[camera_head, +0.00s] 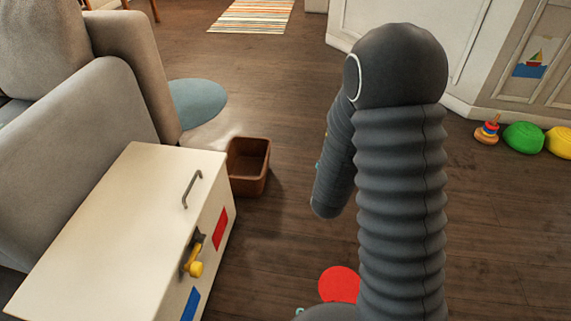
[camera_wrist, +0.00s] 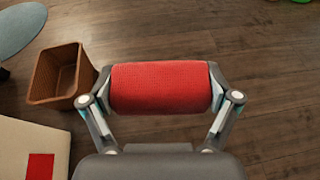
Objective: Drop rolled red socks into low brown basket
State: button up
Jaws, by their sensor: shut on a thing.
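The rolled red socks (camera_wrist: 160,88) lie crosswise between the two fingers of my gripper (camera_wrist: 160,92) in the wrist view. My gripper is shut on them, one finger at each end of the roll. The low brown basket (camera_wrist: 43,78) stands on the floor to the left of the socks in the wrist view, apart from them. In the head view the basket (camera_head: 236,183) stands beyond the far end of the white chest, and its visible inside looks empty. My arm hides the gripper and the socks in the head view.
A white chest (camera_head: 120,225) with a handle and yellow knob stands at lower left, close to the basket. A grey sofa (camera_head: 95,100) is behind it. A red disc (camera_head: 340,284) shows at the bottom. Floor right of the basket is clear.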

aim_at(252, 172)
jog(key=z, duration=0.7)
jog(key=i, duration=3.25)
jog(key=u, duration=4.3)
jog(key=i, duration=0.5)
jog(key=u, duration=0.1)
